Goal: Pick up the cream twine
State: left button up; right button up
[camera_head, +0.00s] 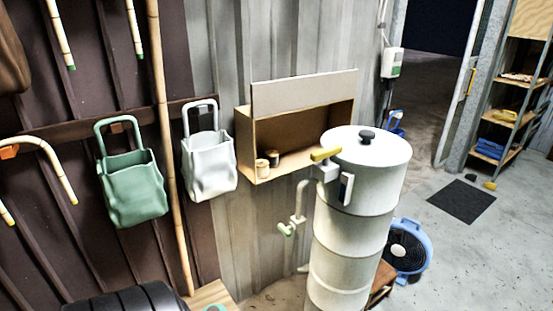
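Two small spool-like items sit at the left end of an open wooden wall box (248,145). The nearer one is a pale tan-cream spool (262,168), which may be the cream twine. The other, a darker-looking spool (273,157), stands just behind it to the right. Both are small in the picture, so I cannot be sure of their material. Neither of my grippers shows in the head view.
Green (135,190) and white (209,165) bags hang left. A blue fan (407,250) stands behind the cylinder.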

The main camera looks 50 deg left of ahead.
aim_at(263, 165)
jog(key=i, duration=1.8)
jog(key=l+z, duration=0.05)
jog(key=l, duration=0.05)
